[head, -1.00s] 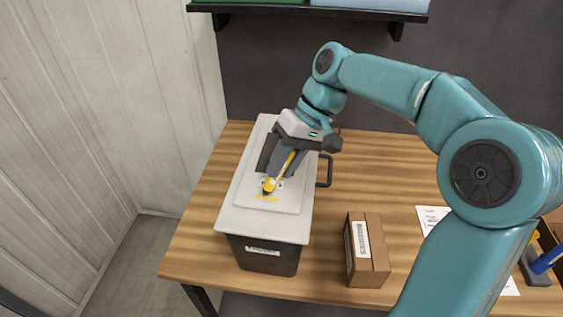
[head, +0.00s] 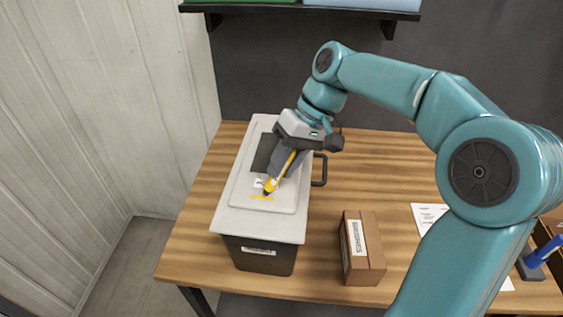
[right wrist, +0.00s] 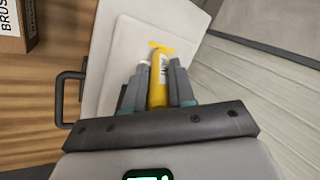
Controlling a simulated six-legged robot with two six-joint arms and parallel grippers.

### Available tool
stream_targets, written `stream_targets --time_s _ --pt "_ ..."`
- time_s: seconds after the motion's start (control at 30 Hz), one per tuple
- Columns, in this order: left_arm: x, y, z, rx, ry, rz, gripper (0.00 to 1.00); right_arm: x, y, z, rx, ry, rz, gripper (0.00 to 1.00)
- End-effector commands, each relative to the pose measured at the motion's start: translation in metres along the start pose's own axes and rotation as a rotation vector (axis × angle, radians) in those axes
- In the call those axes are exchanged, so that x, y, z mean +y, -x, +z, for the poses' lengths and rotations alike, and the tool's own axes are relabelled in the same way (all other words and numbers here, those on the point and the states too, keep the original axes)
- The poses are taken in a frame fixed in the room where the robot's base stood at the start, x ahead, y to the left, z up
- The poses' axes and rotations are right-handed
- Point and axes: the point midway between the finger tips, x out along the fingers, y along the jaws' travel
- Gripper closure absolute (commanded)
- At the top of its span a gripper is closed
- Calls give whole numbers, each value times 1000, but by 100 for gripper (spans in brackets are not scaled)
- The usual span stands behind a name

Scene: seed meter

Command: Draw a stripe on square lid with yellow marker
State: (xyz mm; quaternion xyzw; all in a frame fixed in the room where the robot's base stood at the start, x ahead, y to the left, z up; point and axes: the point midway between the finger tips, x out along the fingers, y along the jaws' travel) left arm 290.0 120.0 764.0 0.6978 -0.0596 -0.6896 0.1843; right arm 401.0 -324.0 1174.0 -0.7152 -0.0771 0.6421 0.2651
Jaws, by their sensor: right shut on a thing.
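The square lid (head: 238,194) is a pale grey raised panel on top of a dark box (head: 262,262) with a light top. A short yellow stripe (head: 262,197) shows on the lid, and it also shows in the right wrist view (right wrist: 160,47). My right gripper (head: 279,172) is shut on the yellow marker (head: 271,184), which is tilted with its dark tip down at or just above the lid by the stripe. In the right wrist view the marker (right wrist: 158,85) sits between the fingers (right wrist: 160,88). Contact of tip and lid cannot be told. My left gripper is out of view.
A cardboard box with a label (head: 364,250) stands right of the dark box. A dark handle (head: 320,169) sticks out from the dark box's right side. Papers (head: 428,215) and a blue item (head: 545,249) are at the far right. A shelf (head: 300,9) hangs above.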

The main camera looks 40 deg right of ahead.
Motion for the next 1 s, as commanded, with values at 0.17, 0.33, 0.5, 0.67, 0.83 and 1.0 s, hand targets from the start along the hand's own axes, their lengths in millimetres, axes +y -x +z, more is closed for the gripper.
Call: stream_targets --time_s 0.17,0.33,0.5,0.67,0.83,1.0 --pt "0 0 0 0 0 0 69 1 1 1 0 0 0 100" --pt "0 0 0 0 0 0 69 1 1 1 1 0 -1 100" --pt "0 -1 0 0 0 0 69 4 2 3 1 -1 0 100" --pt "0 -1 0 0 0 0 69 6 3 5 1 0 0 100" --pt "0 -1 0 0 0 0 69 6 3 5 1 0 -1 100" --pt "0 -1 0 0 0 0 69 7 4 5 1 0 0 100"
